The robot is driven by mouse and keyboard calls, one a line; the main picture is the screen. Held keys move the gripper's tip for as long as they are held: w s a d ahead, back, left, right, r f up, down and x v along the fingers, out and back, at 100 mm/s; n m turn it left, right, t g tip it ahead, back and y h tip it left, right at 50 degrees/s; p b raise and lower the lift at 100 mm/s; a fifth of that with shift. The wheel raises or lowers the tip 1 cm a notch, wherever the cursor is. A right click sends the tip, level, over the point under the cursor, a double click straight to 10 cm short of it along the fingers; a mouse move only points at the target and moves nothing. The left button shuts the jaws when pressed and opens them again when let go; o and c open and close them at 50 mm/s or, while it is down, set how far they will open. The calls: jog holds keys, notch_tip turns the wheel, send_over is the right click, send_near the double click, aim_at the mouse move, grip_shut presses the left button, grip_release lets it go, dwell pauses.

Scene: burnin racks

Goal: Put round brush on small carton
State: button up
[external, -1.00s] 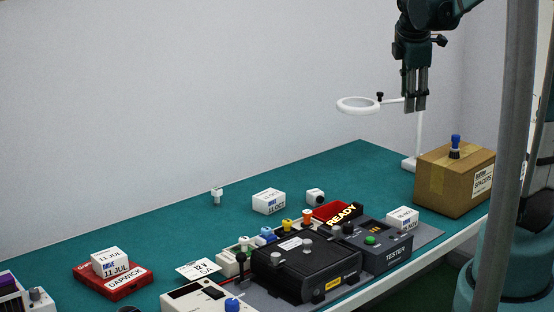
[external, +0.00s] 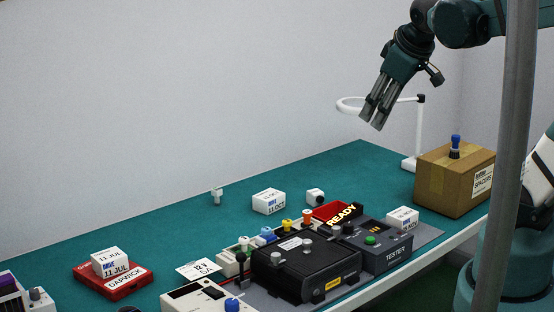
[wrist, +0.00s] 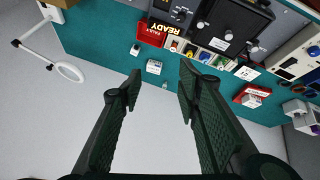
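A brown cardboard carton (external: 447,188) labelled SPACERS stands at the right end of the green bench. A small upright item with a blue top and dark lower part (external: 455,147) stands on it; it may be the round brush, but it is too small to be sure. Smaller white boxes also lie on the bench: one (external: 269,202) in the middle and one (external: 109,262) on a red box. My gripper (external: 372,123) hangs in the air above the bench, left of the carton, tilted down to the left. In the wrist view it (wrist: 155,88) is open and empty.
A white ring lamp (external: 351,104) on a stand (external: 419,135) is close behind my gripper. The back left of the bench is mostly clear.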

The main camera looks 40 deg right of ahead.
jog(key=s+a+m+t+y, duration=0.1)
jog(key=s+a+m, duration=0.2)
jog(key=a, duration=0.3)
jog(key=shift+s+a+f, duration=0.2)
jog(key=shift+s+f, duration=0.2)
jog(key=shift+s, duration=0.25)
jog(key=shift+f, duration=0.15)
